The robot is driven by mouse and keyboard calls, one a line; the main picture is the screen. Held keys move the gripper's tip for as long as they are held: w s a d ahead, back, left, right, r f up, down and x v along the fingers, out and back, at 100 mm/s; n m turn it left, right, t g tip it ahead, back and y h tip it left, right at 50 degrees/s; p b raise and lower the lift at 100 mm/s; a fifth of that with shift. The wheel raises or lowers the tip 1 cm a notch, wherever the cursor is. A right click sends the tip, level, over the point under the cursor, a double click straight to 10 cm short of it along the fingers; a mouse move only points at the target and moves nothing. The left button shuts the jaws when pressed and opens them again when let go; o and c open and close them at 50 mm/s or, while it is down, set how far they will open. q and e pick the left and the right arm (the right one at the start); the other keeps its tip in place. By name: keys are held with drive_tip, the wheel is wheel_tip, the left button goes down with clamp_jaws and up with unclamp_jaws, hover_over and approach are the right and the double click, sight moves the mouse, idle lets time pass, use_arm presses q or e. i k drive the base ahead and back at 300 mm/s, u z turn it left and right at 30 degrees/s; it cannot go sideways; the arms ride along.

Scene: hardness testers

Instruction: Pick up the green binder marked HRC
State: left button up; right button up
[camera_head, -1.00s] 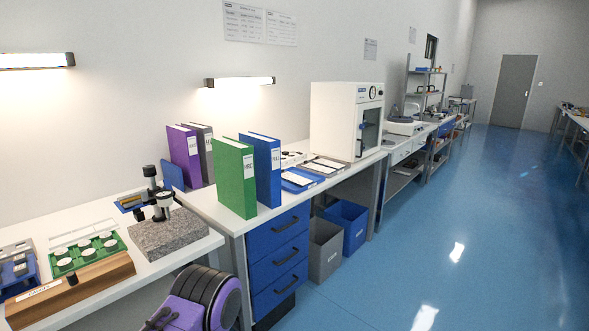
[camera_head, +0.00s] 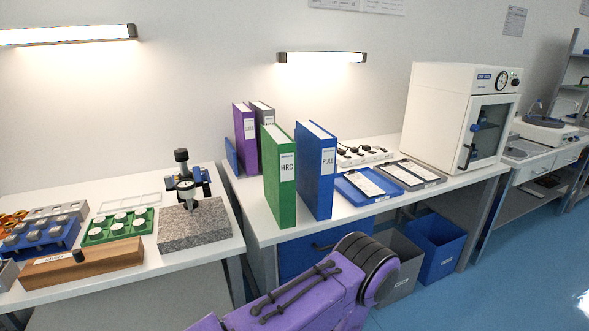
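The green binder (camera_head: 283,185) stands upright near the front left of the white bench, with a white spine label reading HRC. A blue binder (camera_head: 317,180) marked PULL stands just to its right, with a narrow gap between them at the front. A purple binder (camera_head: 245,140) and a grey binder (camera_head: 265,115) stand behind to the left, the grey one partly hidden by the green one. Neither of my grippers is in view. Only a purple arm link of mine shows at the bottom, below the bench edge.
A granite-based tester (camera_head: 192,225) stands on the left table (camera_head: 120,288). Blue and grey trays (camera_head: 368,186) lie right of the binders, before a white cabinet (camera_head: 450,118). Blue drawers (camera_head: 295,258) and bins (camera_head: 436,240) sit below. Floor (camera_head: 520,285) is open at right.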

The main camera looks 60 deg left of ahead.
sight(279, 149)
drive_tip(key=u, duration=0.35)
drive_tip(key=i, duration=0.8)
drive_tip(key=u, duration=0.65)
